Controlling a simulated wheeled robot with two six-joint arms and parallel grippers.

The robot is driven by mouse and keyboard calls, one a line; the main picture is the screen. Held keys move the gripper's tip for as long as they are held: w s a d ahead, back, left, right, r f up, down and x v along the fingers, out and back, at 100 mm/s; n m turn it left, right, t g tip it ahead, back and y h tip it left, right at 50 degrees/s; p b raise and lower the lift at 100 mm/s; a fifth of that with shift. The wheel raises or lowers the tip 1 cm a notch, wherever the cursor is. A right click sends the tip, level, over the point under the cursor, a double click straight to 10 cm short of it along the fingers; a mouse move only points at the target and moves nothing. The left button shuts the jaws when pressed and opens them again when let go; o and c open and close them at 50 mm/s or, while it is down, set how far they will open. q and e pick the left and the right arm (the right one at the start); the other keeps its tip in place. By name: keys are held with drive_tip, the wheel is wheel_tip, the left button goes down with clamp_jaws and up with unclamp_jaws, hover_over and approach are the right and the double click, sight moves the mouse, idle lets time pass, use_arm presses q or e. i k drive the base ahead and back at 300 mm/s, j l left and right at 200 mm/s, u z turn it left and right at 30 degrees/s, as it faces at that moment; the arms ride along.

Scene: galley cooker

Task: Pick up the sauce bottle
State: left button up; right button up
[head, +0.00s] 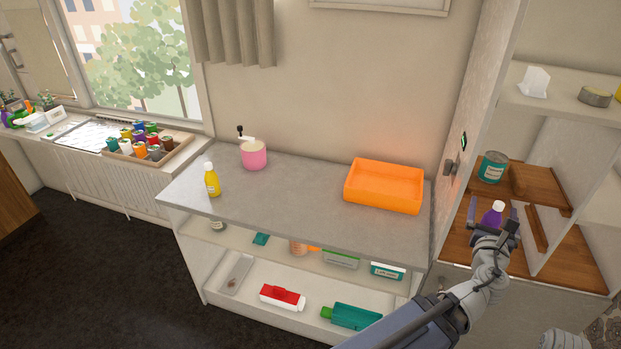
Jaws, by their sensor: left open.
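A purple bottle with a white cap (492,214) stands upright on the wooden lower shelf at the right. My left gripper (494,212) is at this bottle, open, with one finger on each side of it. My gripper and wrist hide the bottle's lower part, and I cannot tell whether the fingers touch it. A yellow bottle with a white cap (212,181) stands upright at the left end of the grey counter, far from my gripper. No readable label shows which one is the sauce bottle.
A teal can (493,167) stands behind the purple bottle. A white upright panel (573,192) is close on its right. An orange tray (384,186) and a pink pot (254,155) stand on the counter (290,195), whose middle is clear. Packages lie on shelves below.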

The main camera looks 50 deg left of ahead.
sight(211, 179)
drive_tip(key=u, duration=2.5)
drive_tip(key=i+l+u, duration=0.2)
drive_tip(key=l, duration=0.35)
drive_tip(key=i, duration=0.05)
